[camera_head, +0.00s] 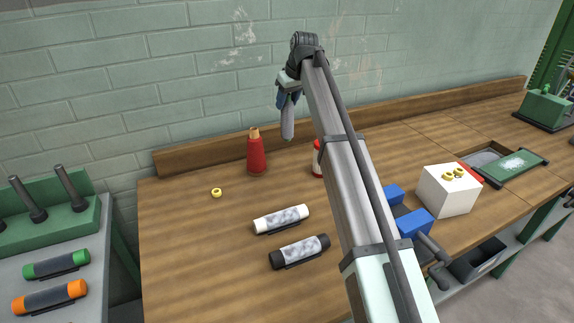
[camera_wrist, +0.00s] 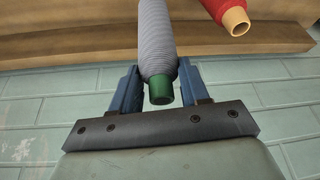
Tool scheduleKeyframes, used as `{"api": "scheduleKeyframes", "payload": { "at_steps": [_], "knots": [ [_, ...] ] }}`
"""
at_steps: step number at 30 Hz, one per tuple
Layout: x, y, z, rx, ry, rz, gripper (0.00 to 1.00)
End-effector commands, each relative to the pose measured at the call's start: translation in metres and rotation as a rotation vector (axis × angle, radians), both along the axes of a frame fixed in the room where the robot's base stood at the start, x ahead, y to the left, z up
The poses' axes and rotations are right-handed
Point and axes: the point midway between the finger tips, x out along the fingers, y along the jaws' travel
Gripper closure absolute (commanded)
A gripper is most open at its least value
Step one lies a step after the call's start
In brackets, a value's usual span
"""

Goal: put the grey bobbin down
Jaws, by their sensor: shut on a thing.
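The grey bobbin (camera_wrist: 157,40) is wound with grey yarn and shows a green end in the wrist view. My gripper (camera_wrist: 157,88) is shut on it near that green end, with a blue finger on each side. In the head view the grey bobbin (camera_head: 288,122) hangs below my gripper (camera_head: 288,99), roughly upright and a little tilted. It is in the air in front of the wall, above the back of the wooden bench (camera_head: 190,245).
A red cone of yarn (camera_head: 257,156) stands left of the bobbin, with a yellow ring (camera_head: 216,192) nearby. A white roll (camera_head: 281,219) and a black roll (camera_head: 300,251) lie in front. A red-and-white container (camera_head: 318,160) is partly behind my arm. The bench's left part is clear.

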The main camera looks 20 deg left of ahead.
Motion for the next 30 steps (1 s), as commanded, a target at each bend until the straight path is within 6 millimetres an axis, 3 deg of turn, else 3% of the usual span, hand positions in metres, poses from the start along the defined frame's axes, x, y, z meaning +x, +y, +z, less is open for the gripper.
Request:
{"api": "scheduleKeyframes", "payload": {
  "at_steps": [8, 18, 23, 30],
  "knots": [
    [-0.001, 0.001, -0.008, 0.000, 0.001, 0.082, 1.00],
    [-0.002, 0.001, -0.058, 0.000, 0.001, 0.080, 1.00],
    [-0.001, 0.001, -0.067, 0.000, 0.001, 0.080, 1.00],
    [-0.002, 0.001, -0.095, 0.000, 0.001, 0.080, 1.00]
  ]
}}
